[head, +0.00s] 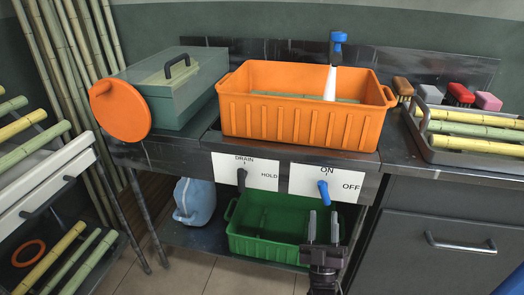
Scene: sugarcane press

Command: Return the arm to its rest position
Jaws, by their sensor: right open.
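My right gripper (323,215) shows at the bottom, right of centre, with its two grey fingers pointing up and apart. Nothing is between the fingers. It appears in front of the right part of the green crate (262,250) on the lower shelf and hides some of it. It is below the blue ON/OFF lever (323,192); I cannot tell how far in front of the crate it is. My left gripper is not in view.
An orange crate (298,128) sits on the metal counter below a blue-handled tap (338,45). A black DRAIN/HOLD lever (241,180) is on the front panel. A tray of cane (428,150) lies right, above a drawer handle (460,243).

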